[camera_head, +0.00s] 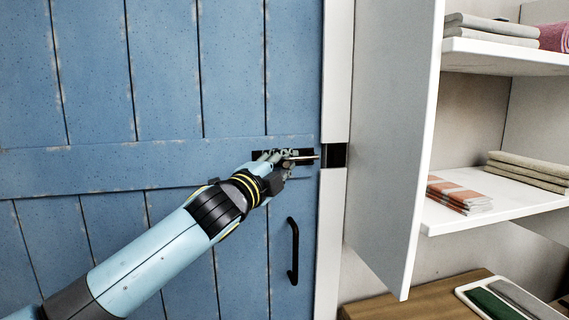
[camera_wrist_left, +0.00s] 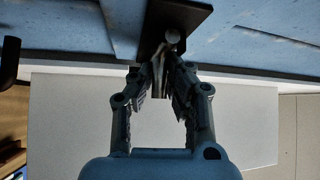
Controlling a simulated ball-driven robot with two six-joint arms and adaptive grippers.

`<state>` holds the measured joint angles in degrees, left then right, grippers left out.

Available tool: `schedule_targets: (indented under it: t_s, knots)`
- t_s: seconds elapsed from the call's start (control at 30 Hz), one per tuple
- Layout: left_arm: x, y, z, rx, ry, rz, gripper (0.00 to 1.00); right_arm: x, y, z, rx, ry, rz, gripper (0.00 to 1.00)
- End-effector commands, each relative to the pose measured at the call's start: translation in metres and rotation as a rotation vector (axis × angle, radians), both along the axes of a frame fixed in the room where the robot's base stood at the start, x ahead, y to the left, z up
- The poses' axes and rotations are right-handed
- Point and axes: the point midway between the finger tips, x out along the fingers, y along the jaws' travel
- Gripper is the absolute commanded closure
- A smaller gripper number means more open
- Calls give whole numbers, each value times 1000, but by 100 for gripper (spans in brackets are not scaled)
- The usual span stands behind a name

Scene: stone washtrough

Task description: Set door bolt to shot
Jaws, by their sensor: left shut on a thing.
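The blue plank door (camera_head: 165,80) fills the left of the head view. A black bolt plate (camera_head: 257,155) sits on its cross rail near the right edge. The metal door bolt (camera_head: 307,158) points right, its end close to the black keeper (camera_head: 335,155) on the white frame; I cannot tell whether it enters the keeper. My left gripper (camera_head: 284,161) is shut on the bolt and hides part of it. In the left wrist view, the fingers (camera_wrist_left: 163,78) close around the bolt's handle (camera_wrist_left: 172,37), against the black plate (camera_wrist_left: 190,18).
A black pull handle (camera_head: 293,250) is on the door below the bolt. A white cabinet panel (camera_head: 393,130) stands right of the frame, with shelves (camera_head: 500,190) holding folded cloths. A wooden surface with a white tray (camera_head: 470,288) is at lower right.

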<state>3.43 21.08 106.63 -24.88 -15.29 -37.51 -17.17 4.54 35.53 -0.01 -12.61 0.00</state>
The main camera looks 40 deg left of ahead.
Motion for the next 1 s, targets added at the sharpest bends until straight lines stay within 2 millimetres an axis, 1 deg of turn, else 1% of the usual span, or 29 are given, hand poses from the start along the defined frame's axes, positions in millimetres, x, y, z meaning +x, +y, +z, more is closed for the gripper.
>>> schedule_targets:
  t_s: [0.37, 0.47, 0.6, 0.7, 1.0]
  knots:
    - [0, 0, -2, -4, 5, 2, 100, 0, 0, 1, 0, 0, 0, 64]
    - [9, -6, -1, -9, 5, 5, 100, 0, 0, 7, 0, 0, 0, 64]
    - [29, -23, 0, -9, 6, 5, 100, -1, 0, 18, 0, 1, 0, 64]
    - [36, -30, -1, -6, 6, 2, 100, -1, -1, 20, -1, 1, 0, 64]
    - [37, -32, -4, -5, 6, 2, 100, 0, -2, 20, -3, 0, 1, 64]
